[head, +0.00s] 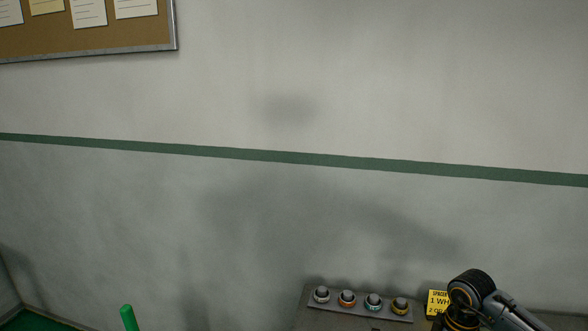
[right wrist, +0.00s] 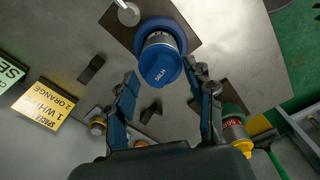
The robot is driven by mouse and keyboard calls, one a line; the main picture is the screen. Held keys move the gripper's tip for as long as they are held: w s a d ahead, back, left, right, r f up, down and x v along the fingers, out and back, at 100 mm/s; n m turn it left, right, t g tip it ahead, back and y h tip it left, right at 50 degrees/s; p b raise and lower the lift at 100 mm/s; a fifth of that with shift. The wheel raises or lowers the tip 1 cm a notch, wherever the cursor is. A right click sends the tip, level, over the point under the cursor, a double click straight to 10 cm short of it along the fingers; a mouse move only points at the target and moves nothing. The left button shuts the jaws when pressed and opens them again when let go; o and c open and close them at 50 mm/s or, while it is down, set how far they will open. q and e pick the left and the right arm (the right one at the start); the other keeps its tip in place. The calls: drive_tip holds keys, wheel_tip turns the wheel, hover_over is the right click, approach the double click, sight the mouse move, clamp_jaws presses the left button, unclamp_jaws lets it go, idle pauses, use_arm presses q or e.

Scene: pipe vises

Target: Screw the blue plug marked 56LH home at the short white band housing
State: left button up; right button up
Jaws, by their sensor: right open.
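The blue plug (right wrist: 160,68) marked 56LH shows at the upper middle of the right wrist view, its marked face towards the camera. Behind that face are a grey metal body and a wider blue ring, over a dark square plate (right wrist: 190,22). My right gripper (right wrist: 163,78) is open, with one finger on either side below the plug. The plug lies around and beyond the fingertips; I cannot tell whether either finger touches it. No short white band housing can be made out for certain. In the head view only part of my right arm shows. My left gripper is out of view.
In the head view, a rack (head: 358,309) of several ringed round pieces stands near the wall beside a yellow sign (head: 437,302). In the right wrist view, a green piece with a red label (right wrist: 232,128) is near the right finger. A green post (head: 128,318) stands at lower left.

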drive_tip(key=shift+c, duration=0.4)
clamp_jaws()
drive_tip(key=n+b, duration=0.1)
drive_tip(key=n, duration=0.4)
drive_tip(key=shift+f+n+b, duration=0.15)
drive_tip(key=shift+n+b, duration=0.15)
drive_tip(key=shift+n, duration=0.1)
drive_tip(key=n+b, duration=0.1)
drive_tip(key=n, duration=0.5)
drive_tip(key=shift+b, duration=0.4)
drive_tip(key=n, duration=0.2)
drive_tip(key=shift+s+n, duration=0.1)
drive_tip(key=shift+n, duration=0.2)
